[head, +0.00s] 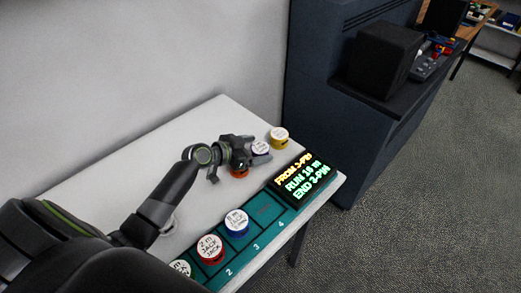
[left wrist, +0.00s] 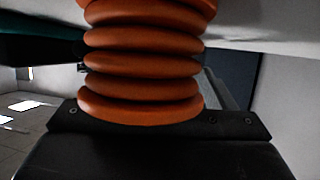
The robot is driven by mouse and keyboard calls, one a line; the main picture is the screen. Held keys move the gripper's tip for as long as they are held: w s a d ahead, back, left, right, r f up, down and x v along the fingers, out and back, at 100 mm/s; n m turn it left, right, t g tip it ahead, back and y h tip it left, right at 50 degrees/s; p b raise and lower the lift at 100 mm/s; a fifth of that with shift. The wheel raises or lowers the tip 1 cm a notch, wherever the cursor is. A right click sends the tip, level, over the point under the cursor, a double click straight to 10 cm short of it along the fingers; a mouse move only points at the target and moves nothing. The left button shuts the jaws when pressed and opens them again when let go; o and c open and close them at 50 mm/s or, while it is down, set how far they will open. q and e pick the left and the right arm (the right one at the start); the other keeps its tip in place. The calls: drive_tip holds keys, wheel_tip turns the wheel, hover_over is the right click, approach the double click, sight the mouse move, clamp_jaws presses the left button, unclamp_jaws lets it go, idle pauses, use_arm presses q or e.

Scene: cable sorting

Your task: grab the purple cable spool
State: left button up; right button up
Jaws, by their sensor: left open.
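The purple cable spool (head: 261,147), with a white top label, stands on the white table between the yellow spool and my left gripper. My left gripper (head: 258,155) is open, with its fingers right by the purple spool; I cannot tell whether they touch it or reach around it. An orange spool (head: 239,173) is partly hidden beneath the gripper. In the left wrist view the orange coils (left wrist: 142,65) fill the middle, close to the camera, and I cannot make out the purple spool there. My right gripper is out of view.
A yellow spool (head: 279,138) stands just beyond the purple one. A teal numbered tray (head: 262,208) along the front edge holds a blue spool (head: 237,222), a red spool (head: 210,248) and a partly hidden one. A lit sign (head: 306,179) stands at its right end. The table's back left is clear.

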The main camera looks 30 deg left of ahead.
use_arm(q)
drive_tip(key=shift+w+d+f, duration=0.1)
drive_tip(key=shift+w, duration=0.1)
drive_tip(key=c, duration=1.1)
drive_tip(key=shift+c, duration=0.2)
